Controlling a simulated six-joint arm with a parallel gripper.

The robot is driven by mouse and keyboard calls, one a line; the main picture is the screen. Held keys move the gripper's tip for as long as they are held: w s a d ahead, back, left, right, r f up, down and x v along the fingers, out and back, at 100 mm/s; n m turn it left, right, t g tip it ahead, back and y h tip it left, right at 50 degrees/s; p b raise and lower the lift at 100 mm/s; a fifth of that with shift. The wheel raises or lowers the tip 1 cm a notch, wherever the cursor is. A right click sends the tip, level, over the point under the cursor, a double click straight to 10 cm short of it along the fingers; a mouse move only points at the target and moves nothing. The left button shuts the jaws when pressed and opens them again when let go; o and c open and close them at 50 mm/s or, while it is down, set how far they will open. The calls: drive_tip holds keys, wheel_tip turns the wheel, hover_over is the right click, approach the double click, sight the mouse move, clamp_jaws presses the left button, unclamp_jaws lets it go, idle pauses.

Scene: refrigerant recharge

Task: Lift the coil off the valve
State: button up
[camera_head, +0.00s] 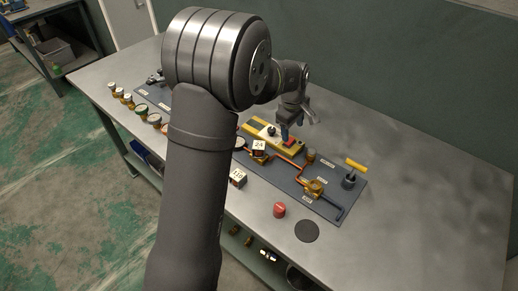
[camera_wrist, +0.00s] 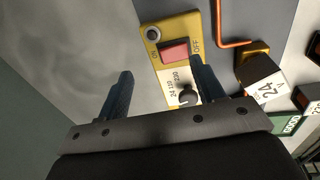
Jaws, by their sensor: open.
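A coil (camera_head: 259,148), a dark block with a white "24" label, sits on the copper pipe line on the dark board; it also shows in the wrist view (camera_wrist: 262,85), on a brass body at the right. My gripper (camera_head: 285,133) is open and empty, over the yellow control box (camera_head: 256,128). In the wrist view my gripper (camera_wrist: 160,68) has its fingers apart, to the left of the coil. The yellow box carries a red ON/OFF switch (camera_wrist: 175,51) and a black knob (camera_wrist: 188,97) beside a voltage label. I cannot tell the fingers' height above it.
A second labelled block (camera_head: 238,178) lies in front of the board. A brass valve (camera_head: 314,188) and a yellow-handled tool (camera_head: 354,166) are at the board's right. A red cap (camera_head: 279,210) and black disc (camera_head: 307,231) lie in front. The table's right side is clear.

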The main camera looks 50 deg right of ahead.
drive_tip(key=w+a+r+m, duration=0.2)
drive_tip(key=a+r+m, duration=0.4)
drive_tip(key=a+r, duration=0.25)
drive_tip(key=m+t, duration=0.1)
drive_tip(key=m, duration=0.4)
approach(259, 145)
wheel_tip(259, 145, down, 5)
drive_tip(key=shift+a+f, duration=0.15)
drive_tip(key=shift+f, duration=0.05)
drive_tip(key=shift+w+d+f, duration=0.15)
drive_tip(key=shift+d+f, duration=0.15)
drive_tip(key=shift+f, duration=0.55)
drive_tip(key=shift+w+d+f, duration=0.15)
drive_tip(key=shift+d+f, duration=0.1)
drive_tip(key=shift+f, duration=0.55)
drive_tip(key=shift+w+d+f, duration=0.15)
drive_tip(key=shift+d+f, duration=0.15)
drive_tip(key=shift+f, duration=0.55)
drive_tip(key=c, duration=1.1)
drive_tip(key=shift+r, duration=0.15)
